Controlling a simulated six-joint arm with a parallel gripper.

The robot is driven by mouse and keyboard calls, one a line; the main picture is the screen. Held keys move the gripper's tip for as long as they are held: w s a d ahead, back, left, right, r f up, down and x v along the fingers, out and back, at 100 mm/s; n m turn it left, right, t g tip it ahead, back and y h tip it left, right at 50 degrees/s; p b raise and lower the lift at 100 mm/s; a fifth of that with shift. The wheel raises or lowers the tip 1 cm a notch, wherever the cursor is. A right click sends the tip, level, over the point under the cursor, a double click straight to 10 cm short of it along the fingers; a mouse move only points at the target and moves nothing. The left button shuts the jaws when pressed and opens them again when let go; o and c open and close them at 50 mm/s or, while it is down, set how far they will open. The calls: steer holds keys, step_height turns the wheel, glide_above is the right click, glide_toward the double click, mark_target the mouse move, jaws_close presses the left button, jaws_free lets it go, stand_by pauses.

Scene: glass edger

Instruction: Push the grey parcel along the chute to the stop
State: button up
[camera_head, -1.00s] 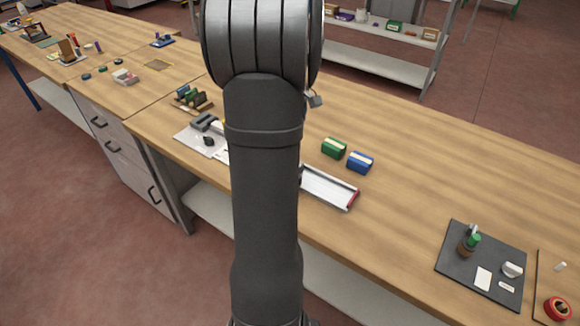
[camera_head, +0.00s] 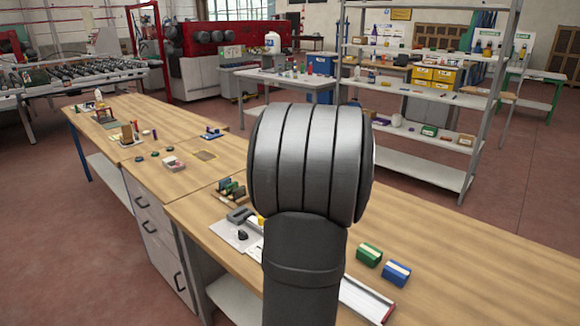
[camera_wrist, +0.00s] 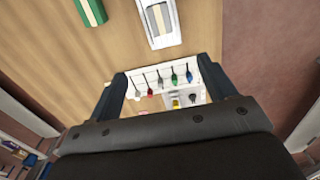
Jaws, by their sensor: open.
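In the head view, the white chute (camera_head: 362,298) lies on the wooden bench, partly hidden behind my arm. A red bar (camera_head: 388,311) crosses its right end. No grey parcel can be made out in the head view. In the wrist view, a white tray-like piece (camera_wrist: 164,38) with grey inside lies at the top, cut by the frame edge. I cannot tell whether this is the chute or whether the grey is the parcel. My gripper (camera_wrist: 165,92) shows in the wrist view with its two fingers wide apart, open and empty, clear of that piece.
A green box (camera_head: 369,254) and a blue box (camera_head: 397,273) stand on the bench beside the chute. A white board (camera_head: 236,233) with dark items lies left of my arm. The wrist view shows a white panel (camera_wrist: 142,75) with coloured tools beyond the fingers. The bench's right side is clear.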

steer(key=w+a+f, duration=0.2)
steer(key=f, duration=0.2)
steer(key=w+a+f, duration=0.2)
steer(key=f, duration=0.3)
steer(key=w+a+f, duration=0.2)
steer(key=f, duration=0.2)
steer(key=shift+f, duration=0.25)
jaws_close()
step_height(320, 180, down, 9)
steer(key=shift+f, duration=0.1)
steer(key=shift+s+d+f, duration=0.1)
steer(key=shift+s+d, duration=1)
steer(key=shift+d, duration=0.05)
steer(key=shift+s+d, duration=0.35)
steer(key=s+d, duration=1.2)
steer(key=shift+s+d, duration=0.35)
